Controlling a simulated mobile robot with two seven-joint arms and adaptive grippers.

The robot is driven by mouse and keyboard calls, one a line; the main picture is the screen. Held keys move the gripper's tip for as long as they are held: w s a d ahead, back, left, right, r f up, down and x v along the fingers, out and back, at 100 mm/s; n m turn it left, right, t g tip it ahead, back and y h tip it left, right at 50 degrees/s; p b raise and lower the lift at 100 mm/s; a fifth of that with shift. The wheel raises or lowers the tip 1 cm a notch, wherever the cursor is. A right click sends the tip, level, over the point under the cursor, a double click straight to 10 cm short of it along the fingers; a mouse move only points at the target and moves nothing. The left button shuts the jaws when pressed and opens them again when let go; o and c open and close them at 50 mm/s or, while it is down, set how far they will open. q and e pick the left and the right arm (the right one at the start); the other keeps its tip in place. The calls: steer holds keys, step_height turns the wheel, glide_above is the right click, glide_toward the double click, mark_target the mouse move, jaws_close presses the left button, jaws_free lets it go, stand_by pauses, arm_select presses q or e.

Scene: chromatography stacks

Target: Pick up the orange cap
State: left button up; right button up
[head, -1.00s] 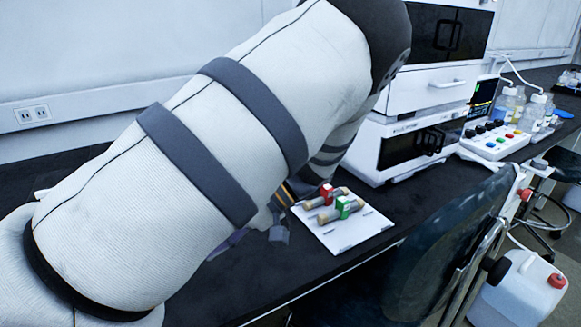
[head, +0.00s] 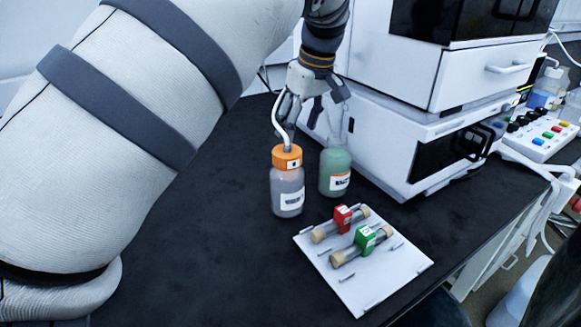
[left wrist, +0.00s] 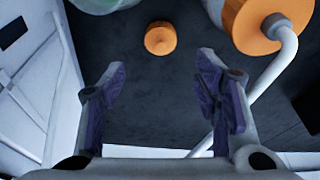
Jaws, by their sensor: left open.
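A small round orange cap (left wrist: 160,38) lies loose on the dark bench top in the left wrist view, ahead of and between my fingers. It does not show in the head view. My left gripper (left wrist: 163,75) is open and empty, its two dark-padded fingers apart. In the head view my left gripper (head: 308,108) hangs above and behind the bottles, partly hidden by the tube and bottle. A bottle of greyish liquid (head: 288,195) wears another orange cap (head: 287,157) with a white tube in it; that fitted cap also shows in the left wrist view (left wrist: 250,22). My right gripper is not in view.
A bottle of green liquid (head: 335,172) stands beside the capped bottle. A white board (head: 345,290) with corked tubes and a red clip (head: 343,219) and green clip (head: 365,240) lies in front. White stacked instruments (head: 400,115) stand right. Bench at left front is clear.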

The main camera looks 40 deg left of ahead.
arm_select(q)
steer(key=x, duration=1.1)
steer(key=shift+a+f, duration=0.1)
steer(key=shift+a, duration=0.25)
steer(key=c, duration=0.7)
